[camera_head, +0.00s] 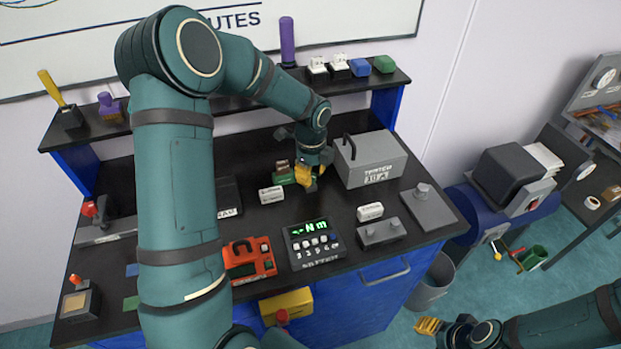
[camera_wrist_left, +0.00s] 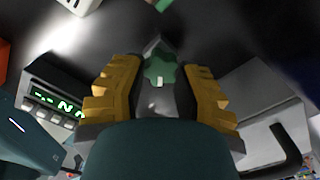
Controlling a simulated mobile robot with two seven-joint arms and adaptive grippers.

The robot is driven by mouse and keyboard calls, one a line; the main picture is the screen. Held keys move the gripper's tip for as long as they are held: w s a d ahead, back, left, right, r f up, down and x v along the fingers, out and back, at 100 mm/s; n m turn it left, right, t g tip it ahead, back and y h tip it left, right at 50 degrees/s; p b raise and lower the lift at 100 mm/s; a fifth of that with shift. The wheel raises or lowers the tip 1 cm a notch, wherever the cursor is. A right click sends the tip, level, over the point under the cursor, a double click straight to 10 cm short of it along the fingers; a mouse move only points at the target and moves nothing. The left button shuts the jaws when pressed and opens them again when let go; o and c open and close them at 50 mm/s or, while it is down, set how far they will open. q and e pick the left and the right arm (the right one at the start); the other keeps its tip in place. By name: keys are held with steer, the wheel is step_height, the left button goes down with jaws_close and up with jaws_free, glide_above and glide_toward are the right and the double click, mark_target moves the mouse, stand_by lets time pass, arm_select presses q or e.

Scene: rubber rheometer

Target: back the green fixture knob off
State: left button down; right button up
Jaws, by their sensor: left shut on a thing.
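The green fixture knob (camera_wrist_left: 160,68) is a lobed knob with a small white mark on it, seen in the left wrist view between my yellow fingers. My left gripper (camera_wrist_left: 160,85) is shut on it, one finger on each side. In the head view my left gripper (camera_head: 305,176) points down at the bench, left of the grey tester box, and mostly hides the knob. A green fixture part (camera_head: 285,179) shows just left of the fingers. My right gripper (camera_head: 429,326) is low at the right, away from the bench; its finger gap is unclear.
The grey tester box (camera_head: 372,160) stands close right of the left gripper. White labelled blocks (camera_head: 271,194) (camera_head: 370,211), a green-lit torque display (camera_head: 313,244), a red-orange meter (camera_head: 249,259) and a grey plate (camera_head: 428,210) lie nearer the front. The shelf (camera_head: 235,104) runs behind.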

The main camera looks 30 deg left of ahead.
arm_select(q)
steer(key=shift+s+f+n, duration=0.1)
steer(key=shift+f+n, duration=0.05)
steer(key=shift+n, duration=0.85)
steer(key=shift+f+n+b, duration=0.1)
steer(key=shift+n+b, duration=0.5)
steer(key=shift+n, duration=0.4)
steer(key=c, duration=0.7)
jaws_free()
steer(key=shift+o, duration=0.2)
steer(key=shift+r, duration=0.2)
steer(key=shift+r+p, duration=0.5)
steer(key=shift+p, duration=0.05)
step_height(320, 180, up, 4)
steer(key=p, duration=0.2)
steer(key=shift+f+p, duration=0.15)
steer(key=shift+p, duration=0.25)
steer(key=shift+r, duration=1.15)
